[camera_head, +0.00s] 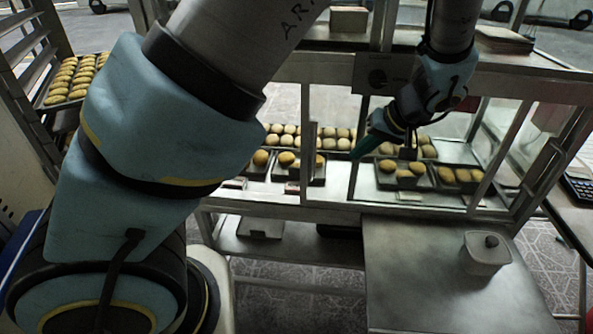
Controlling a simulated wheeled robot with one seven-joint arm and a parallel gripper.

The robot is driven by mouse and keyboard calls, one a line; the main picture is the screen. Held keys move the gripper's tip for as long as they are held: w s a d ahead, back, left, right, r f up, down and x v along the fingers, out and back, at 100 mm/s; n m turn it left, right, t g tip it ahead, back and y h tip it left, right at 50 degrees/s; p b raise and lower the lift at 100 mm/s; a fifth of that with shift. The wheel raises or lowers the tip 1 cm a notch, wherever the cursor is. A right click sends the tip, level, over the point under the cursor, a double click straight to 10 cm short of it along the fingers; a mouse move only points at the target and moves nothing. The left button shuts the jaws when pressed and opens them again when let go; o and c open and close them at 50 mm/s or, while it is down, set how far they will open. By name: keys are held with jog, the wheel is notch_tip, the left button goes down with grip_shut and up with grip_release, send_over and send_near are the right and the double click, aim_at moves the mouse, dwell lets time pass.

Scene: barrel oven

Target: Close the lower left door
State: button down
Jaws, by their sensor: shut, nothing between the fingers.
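A metal-framed display case (430,212) stands ahead with glass-fronted sections holding trays of buns. An upright frame bar (305,130) stands at the left-centre of its front. I cannot tell for certain which panel is the lower left door, or how far it stands open; my arm covers the case's left end. My gripper (366,146) is shut and empty, with dark green fingers pointing down and left. It is in front of the case's middle, close to the frame. I cannot tell whether it touches anything.
A rack with bread trays (75,78) is at far left. A low shelf (285,245) lies under the case. A calculator (579,188) sits on a table at right.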

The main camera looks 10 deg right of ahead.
aim_at(322, 170)
jog(key=p+x, duration=0.2)
jog(key=x, duration=0.8)
jog(key=shift+w, duration=0.15)
jog(key=shift+w+a+f+p, duration=0.1)
jog(key=shift+w+a+p, duration=0.15)
jog(key=shift+a, duration=0.3)
jog(key=shift+w+a+f+p, duration=0.15)
jog(key=shift+a+p, duration=0.2)
jog(key=shift+a, duration=0.25)
jog(key=shift+w+a+f, duration=0.15)
jog(key=shift+w+a, duration=0.1)
jog(key=shift+a, duration=0.4)
